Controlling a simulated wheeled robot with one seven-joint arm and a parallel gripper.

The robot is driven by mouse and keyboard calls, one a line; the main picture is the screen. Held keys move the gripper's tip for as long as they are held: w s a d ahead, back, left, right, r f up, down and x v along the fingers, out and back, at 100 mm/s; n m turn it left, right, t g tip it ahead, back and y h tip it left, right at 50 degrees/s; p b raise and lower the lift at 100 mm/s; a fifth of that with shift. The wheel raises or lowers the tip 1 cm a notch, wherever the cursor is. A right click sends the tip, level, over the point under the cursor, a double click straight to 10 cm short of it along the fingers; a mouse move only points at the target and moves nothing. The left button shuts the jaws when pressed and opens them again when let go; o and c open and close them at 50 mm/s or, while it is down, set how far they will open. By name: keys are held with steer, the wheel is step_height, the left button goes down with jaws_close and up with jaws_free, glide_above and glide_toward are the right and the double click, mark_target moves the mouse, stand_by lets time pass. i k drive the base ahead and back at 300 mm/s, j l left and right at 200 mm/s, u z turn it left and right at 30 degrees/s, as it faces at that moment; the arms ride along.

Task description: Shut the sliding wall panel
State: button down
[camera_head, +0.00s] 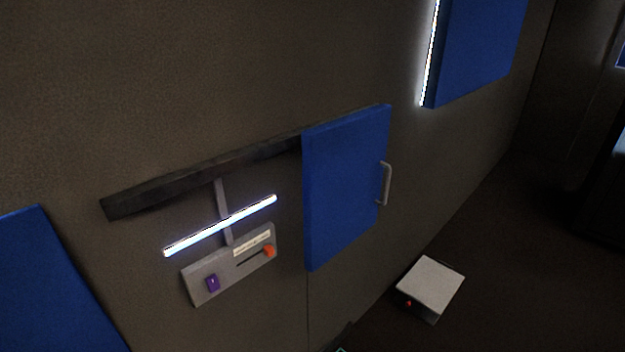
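The sliding wall panel (345,190) is a blue rectangular board on the brown wall, right of the picture's middle. A grey bar handle (386,184) stands out at its right edge. The panel hangs at the right end of a dark rail (200,180) that slants across the wall. Left of the panel, the part of the wall under the rail is uncovered. My gripper is not in view.
Under the rail are a glowing light bar (220,226) and a grey control plate (232,263) with a purple switch and an orange slider. A white-topped box (431,287) stands at the lower right. Fixed blue panels show at lower left (50,285) and upper right (478,50).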

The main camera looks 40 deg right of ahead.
mark_target(342, 163)
steer(key=i+l+z, duration=0.15)
steer(key=z, duration=0.2)
steer(key=i+z, duration=0.3)
steer(key=i, duration=0.1)
